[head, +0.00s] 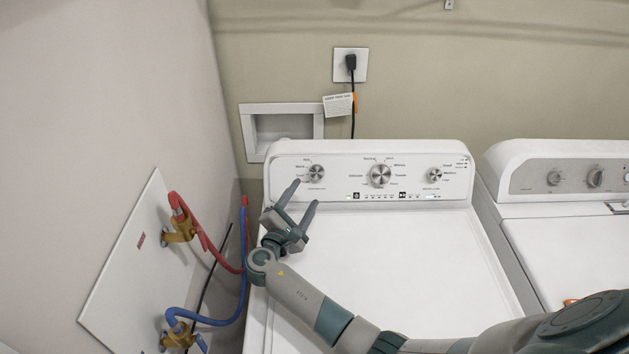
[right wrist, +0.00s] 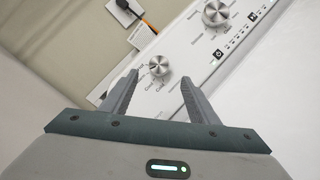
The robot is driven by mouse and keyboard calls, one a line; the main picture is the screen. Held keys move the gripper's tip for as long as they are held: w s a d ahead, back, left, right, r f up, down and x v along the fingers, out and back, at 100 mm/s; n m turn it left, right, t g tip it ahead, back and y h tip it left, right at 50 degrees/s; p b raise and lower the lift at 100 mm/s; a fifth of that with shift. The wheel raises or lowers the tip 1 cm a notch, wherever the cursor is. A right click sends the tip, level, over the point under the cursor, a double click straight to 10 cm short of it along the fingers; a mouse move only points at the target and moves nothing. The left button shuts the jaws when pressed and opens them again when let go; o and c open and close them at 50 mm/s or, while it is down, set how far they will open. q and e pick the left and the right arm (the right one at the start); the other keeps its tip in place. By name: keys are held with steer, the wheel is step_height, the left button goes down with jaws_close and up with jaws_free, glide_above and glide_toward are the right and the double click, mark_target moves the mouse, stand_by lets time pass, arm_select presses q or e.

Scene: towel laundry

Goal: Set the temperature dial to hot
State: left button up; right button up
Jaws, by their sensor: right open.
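The temperature dial (head: 316,173) is the small silver knob at the left end of the washer's control panel (head: 345,190). Small labels stand to its left, the top one seemingly "Hot". In the right wrist view the dial (right wrist: 159,66) lies ahead, between the lines of the two fingers. My right gripper (head: 304,193) is open and empty, just below and left of the dial. Its fingers (right wrist: 155,88) point at the panel and appear apart from the dial. Which label the dial's mark points to is too small to tell. My left gripper is not in view.
A larger dial (head: 381,174) and another small dial (head: 435,175) sit further right on the panel. A second machine (head: 570,190) stands to the right. Red (head: 205,235) and blue (head: 225,318) hoses hang at the left wall. The white washer lid (head: 390,260) is clear.

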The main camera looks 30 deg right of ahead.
mark_target(317, 173)
steer(key=b+x, duration=0.2)
steer(key=x, duration=0.7)
steer(key=c, duration=1)
